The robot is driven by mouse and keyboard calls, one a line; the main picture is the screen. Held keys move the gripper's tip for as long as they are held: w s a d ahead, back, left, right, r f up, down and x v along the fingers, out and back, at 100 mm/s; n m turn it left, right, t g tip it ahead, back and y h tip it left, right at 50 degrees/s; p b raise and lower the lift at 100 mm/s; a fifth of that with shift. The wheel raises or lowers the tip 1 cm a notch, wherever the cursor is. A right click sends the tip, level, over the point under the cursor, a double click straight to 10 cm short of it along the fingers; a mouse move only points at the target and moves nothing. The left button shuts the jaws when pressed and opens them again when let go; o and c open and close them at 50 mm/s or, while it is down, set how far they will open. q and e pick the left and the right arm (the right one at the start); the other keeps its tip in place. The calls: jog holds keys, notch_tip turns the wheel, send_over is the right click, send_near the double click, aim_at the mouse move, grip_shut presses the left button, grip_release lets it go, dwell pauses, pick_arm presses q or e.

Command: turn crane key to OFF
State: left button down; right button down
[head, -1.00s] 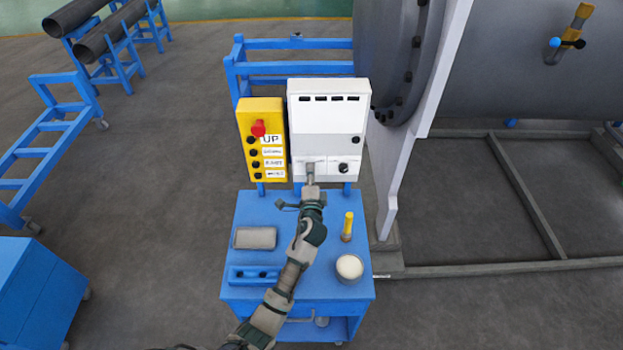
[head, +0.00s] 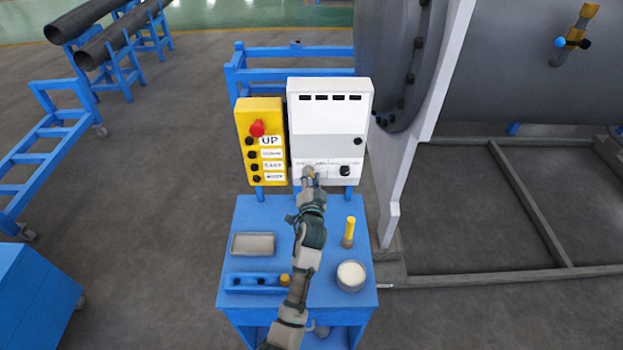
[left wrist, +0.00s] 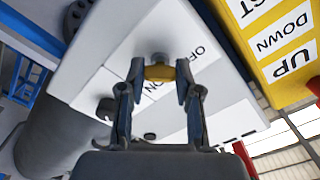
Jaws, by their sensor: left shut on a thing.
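The white control box (head: 330,112) stands upright behind the blue cart. My left gripper (head: 309,174) is at the lower left of its front face. In the left wrist view, my left gripper (left wrist: 160,74) is shut on the yellow crane key (left wrist: 160,73), which sits in a round grey lock (left wrist: 158,58) on the white panel. An OFF label (left wrist: 199,54) and an ON label (left wrist: 152,92) are printed beside the key. The key's exact angle against the labels is hard to tell. My right gripper is not in view.
A yellow pendant (head: 262,110) with a red button is left of the box. A black knob (head: 345,171) is right of the gripper. The blue cart (head: 330,215) bears a grey tray (head: 253,244), a yellow-handled tool (head: 349,232) and a round white-topped container (head: 351,276).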

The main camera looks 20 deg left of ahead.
pick_arm(q)
jog(key=shift+f, duration=0.5)
jog(key=c, duration=0.8)
grip_release()
jog(key=shift+r, duration=0.15)
jog(key=v, duration=1.2)
